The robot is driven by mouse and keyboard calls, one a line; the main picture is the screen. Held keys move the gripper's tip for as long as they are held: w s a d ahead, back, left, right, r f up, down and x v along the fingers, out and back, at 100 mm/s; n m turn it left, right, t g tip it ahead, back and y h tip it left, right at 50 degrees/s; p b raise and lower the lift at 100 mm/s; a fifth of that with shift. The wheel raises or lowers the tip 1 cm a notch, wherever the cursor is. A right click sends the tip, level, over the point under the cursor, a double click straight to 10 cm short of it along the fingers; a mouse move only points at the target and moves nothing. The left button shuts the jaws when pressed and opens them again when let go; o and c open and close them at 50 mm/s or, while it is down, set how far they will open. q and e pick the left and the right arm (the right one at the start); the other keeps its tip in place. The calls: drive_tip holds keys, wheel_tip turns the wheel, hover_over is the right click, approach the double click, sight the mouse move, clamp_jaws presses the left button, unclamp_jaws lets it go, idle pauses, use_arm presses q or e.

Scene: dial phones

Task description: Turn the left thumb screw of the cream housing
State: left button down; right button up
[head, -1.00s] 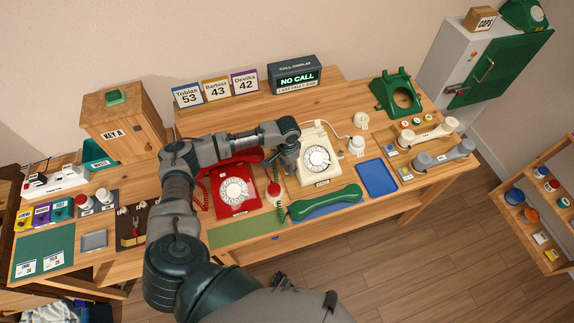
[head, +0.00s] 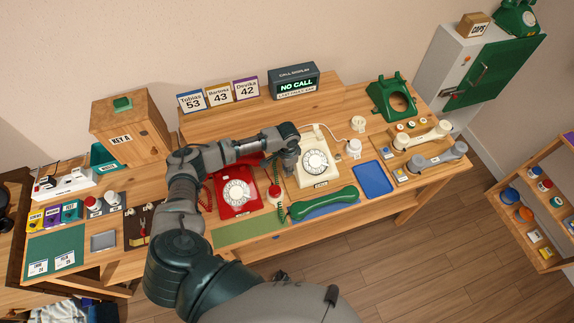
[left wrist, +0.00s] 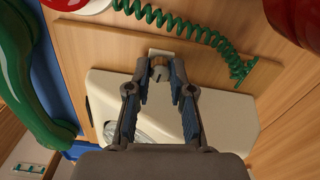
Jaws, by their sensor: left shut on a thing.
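The cream housing (head: 326,177) is a dial phone on the wooden desk, right of the red phone. My left gripper (head: 290,168) is at its left side, pointing down. In the left wrist view the cream housing (left wrist: 238,118) lies under the gripper, its dial mostly hidden by the fingers and palm. There the left gripper (left wrist: 159,72) is shut on a small brass-coloured thumb screw (left wrist: 159,73) at the housing's edge. The fingers cover its sides. In the head view the gripper hides this screw. My right gripper is not in view.
The red phone (head: 236,196) stands close on the left, under my arm. The green handset (head: 323,203) lies in front. A blue mat (head: 373,179) to the right is bare.

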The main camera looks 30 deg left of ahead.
use_arm(q)
drive_tip(key=m+p, duration=0.3)
drive_tip(key=shift+s+r, duration=0.1)
drive_tip(key=m+p, duration=0.1)
drive_tip(key=m, duration=0.1)
drive_tip(key=shift+m, duration=0.3)
drive_tip(key=shift+m+p, duration=0.65)
drive_tip(key=shift+m, duration=0.65)
drive_tip(key=c, duration=1)
unclamp_jaws()
drive_tip(key=shift+a, duration=0.1)
